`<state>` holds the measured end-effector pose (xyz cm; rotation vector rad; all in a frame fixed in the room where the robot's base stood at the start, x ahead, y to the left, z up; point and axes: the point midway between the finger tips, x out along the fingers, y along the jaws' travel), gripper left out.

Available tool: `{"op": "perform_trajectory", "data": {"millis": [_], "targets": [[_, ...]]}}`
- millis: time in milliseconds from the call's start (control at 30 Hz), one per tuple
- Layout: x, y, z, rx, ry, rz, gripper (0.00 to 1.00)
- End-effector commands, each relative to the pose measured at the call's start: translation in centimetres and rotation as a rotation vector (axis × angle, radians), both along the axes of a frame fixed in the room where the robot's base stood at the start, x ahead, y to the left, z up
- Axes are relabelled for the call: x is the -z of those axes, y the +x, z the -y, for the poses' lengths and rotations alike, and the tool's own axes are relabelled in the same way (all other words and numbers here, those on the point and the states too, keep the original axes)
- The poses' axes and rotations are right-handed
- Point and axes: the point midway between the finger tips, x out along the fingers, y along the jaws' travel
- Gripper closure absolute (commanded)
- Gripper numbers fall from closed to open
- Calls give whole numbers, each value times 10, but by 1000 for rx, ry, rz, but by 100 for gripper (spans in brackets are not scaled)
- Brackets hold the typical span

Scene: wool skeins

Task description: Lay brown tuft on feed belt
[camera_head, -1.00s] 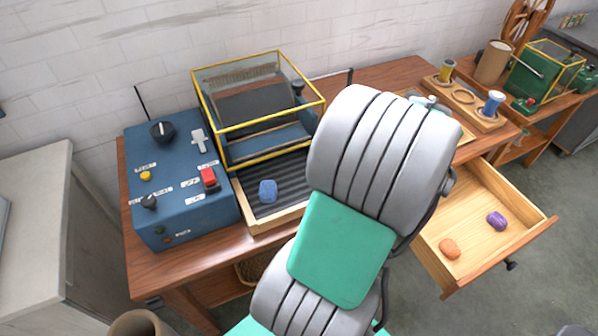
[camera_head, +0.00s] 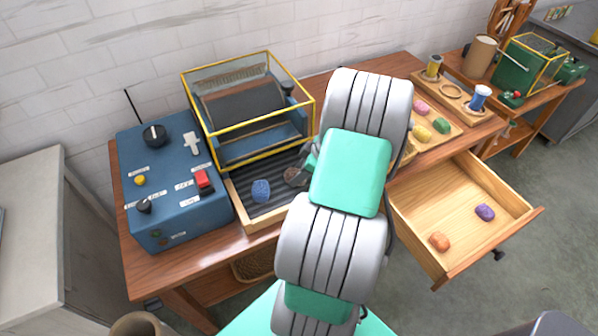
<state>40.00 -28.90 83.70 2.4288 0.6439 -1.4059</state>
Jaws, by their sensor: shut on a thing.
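The brown tuft (camera_head: 293,177) shows beside my arm, over the right part of the feed belt. My gripper (camera_head: 303,173) is mostly hidden behind my own arm; the part that shows is at the tuft, and it is shut on it. I cannot tell whether the tuft touches the belt. The feed belt (camera_head: 244,183) is a dark ribbed surface in a pale wooden frame, in front of the yellow-edged clear guard. A blue tuft (camera_head: 261,190) lies on the belt, to the left of the brown one.
The blue control box (camera_head: 170,190) stands left of the belt. The yellow-framed guard (camera_head: 248,135) rises behind it. A wooden tray with pink, yellow and green tufts (camera_head: 440,126) lies to the right. An open drawer (camera_head: 465,215) holds an orange and a purple tuft.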

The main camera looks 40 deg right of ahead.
Motion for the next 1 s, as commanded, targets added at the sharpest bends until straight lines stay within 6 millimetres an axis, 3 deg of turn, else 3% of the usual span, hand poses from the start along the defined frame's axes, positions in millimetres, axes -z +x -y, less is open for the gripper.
{"op": "perform_trajectory", "data": {"millis": [267,600,767,1000], "targets": [[0,0,0,0,0,0,31],[-5,-2,2,2,-1,1,31],[-32,-16,11,4,-5,3,31],[-85,-43,25,2,-4,1,31]]}}
